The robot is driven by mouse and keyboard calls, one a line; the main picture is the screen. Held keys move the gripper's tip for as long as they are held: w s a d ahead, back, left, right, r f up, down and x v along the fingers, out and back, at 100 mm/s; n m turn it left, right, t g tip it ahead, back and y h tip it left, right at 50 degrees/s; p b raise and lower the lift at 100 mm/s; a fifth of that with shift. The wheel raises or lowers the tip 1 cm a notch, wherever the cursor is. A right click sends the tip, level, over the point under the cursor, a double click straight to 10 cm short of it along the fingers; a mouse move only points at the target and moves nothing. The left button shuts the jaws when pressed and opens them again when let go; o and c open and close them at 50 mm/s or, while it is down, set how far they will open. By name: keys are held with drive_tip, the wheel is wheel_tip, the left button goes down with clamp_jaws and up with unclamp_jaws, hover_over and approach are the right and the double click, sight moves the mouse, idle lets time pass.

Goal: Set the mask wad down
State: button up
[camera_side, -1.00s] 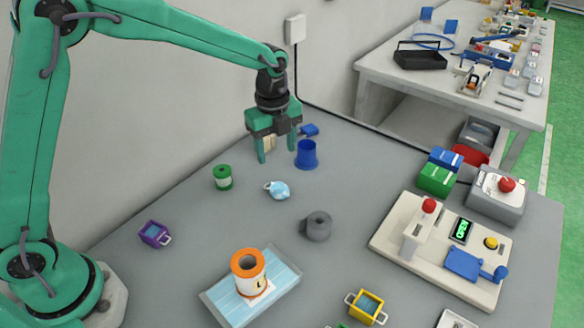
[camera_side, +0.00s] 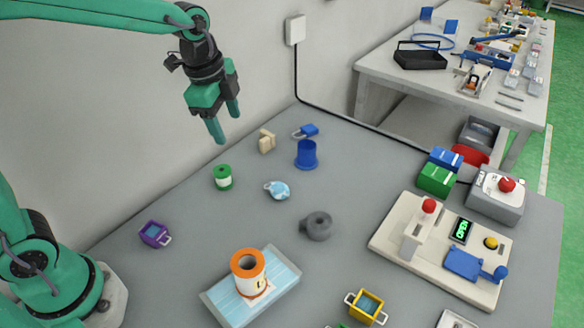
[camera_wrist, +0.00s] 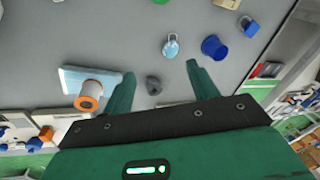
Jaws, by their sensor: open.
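A small light-blue crumpled piece with a white loop (camera_side: 278,190), which looks like the mask wad, lies on the grey table left of the middle. It also shows in the wrist view (camera_wrist: 171,46). My gripper (camera_side: 224,122) is open and empty, raised above the table's back left part and tilted.
A blue cup (camera_side: 306,155), blue padlock (camera_side: 308,131), green spool (camera_side: 223,177) and grey roll (camera_side: 318,226) stand nearby. An orange-and-white roll (camera_side: 248,272) stands on a pale-blue slab (camera_side: 282,287). A cream control station (camera_side: 395,232) fills the right. Bare table lies between.

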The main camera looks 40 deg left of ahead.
drive_tip(key=s+a+r+n+t, duration=0.1)
drive_tip(key=s+a+n, duration=0.1)
drive_tip(key=s+n, duration=0.5)
drive_tip(key=s+a+r+n+t, duration=0.1)
drive_tip(key=s+a+n+t, duration=0.1)
drive_tip(key=s+n, duration=0.4)
drive_tip(key=s+a, duration=0.1)
drive_tip(key=s, duration=0.2)
drive_tip(key=shift+s+a+r+n, duration=0.15)
drive_tip(key=shift+s+r+n, duration=0.1)
drive_tip(key=shift+n, duration=0.15)
